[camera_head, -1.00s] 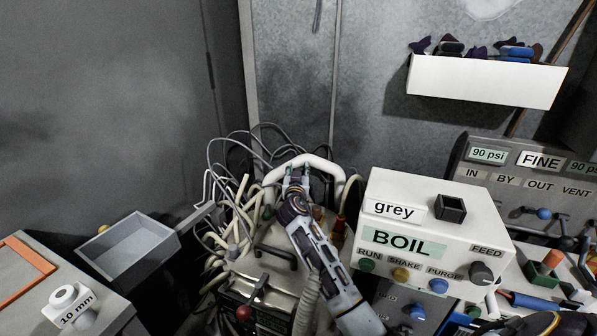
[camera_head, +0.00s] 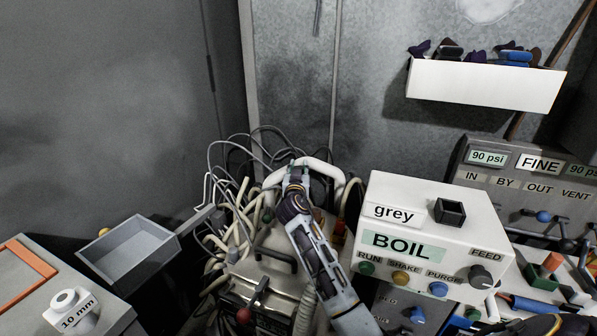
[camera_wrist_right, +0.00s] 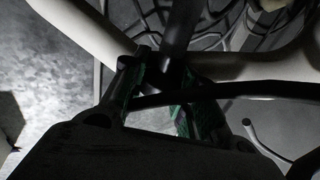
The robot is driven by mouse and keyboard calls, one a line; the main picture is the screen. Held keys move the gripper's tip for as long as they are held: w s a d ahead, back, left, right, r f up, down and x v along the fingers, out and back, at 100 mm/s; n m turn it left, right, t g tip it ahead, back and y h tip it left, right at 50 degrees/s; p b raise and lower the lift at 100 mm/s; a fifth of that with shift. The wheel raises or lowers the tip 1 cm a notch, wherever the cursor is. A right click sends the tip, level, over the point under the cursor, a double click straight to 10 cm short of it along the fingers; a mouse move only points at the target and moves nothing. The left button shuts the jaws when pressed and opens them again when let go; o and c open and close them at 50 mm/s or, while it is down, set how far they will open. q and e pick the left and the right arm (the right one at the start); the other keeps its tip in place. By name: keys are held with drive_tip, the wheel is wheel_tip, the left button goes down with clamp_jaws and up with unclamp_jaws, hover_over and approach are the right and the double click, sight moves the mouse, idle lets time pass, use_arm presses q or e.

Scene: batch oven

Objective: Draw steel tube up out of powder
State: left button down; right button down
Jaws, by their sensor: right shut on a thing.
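My right gripper (camera_head: 297,170) is at the pale arched pipe (camera_head: 325,168) on the machine in the middle of the head view. In the right wrist view, my right gripper (camera_wrist_right: 158,90) has its two green-padded fingers closed around the lower end of a dark, straight tube (camera_wrist_right: 178,35), which looks like the steel tube. The tube runs up and away from between the fingers. The pale pipe (camera_wrist_right: 265,67) passes close behind them. In the head view the tube is hidden by the gripper or too small to tell. No powder can be made out. My left gripper is out of view.
Grey cables and pale hoses (camera_head: 222,232) crowd the machine's left side. A white BOIL box (camera_head: 425,250) stands close on the right. A grey open tray (camera_head: 128,252) is at left, beside a bench with a 10 mm piece (camera_head: 70,305). A white wall shelf (camera_head: 487,84) hangs upper right.

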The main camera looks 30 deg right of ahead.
drive_tip(key=c, duration=1.4)
unclamp_jaws()
drive_tip(key=shift+r, duration=0.15)
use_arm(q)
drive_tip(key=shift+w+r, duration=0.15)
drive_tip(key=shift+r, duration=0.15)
use_arm(e)
drive_tip(key=o, duration=0.3)
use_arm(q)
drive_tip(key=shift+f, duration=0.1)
use_arm(e)
drive_tip(key=shift+s, duration=0.1)
drive_tip(key=shift+v, duration=3.7)
drive_tip(key=shift+r, duration=0.1)
